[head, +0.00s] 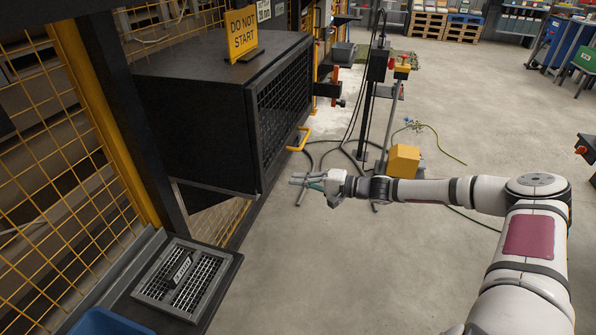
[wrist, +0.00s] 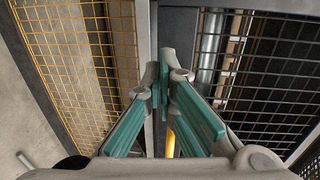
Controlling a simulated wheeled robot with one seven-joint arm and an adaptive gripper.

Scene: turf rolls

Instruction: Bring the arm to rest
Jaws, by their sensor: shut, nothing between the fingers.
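My gripper (head: 298,181) is at the end of my white arm, which reaches out to the left across the middle of the head view. It is held in the air in front of the black mesh-doored cabinet, a little below and to the right of its yellow handle. In the wrist view my gripper (wrist: 160,75) shows its green-padded fingers close together at the tips, with nothing between them. Beyond the fingertips is a grey upright post (wrist: 142,30) with mesh on both sides.
The black cabinet (head: 200,85) carries a yellow "DO NOT START" sign (head: 242,33). A yellow mesh fence (head: 60,150) lines the left. A dark stand with cables and a yellow box (head: 404,160) are behind my arm. Open concrete floor (head: 350,270) lies below it.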

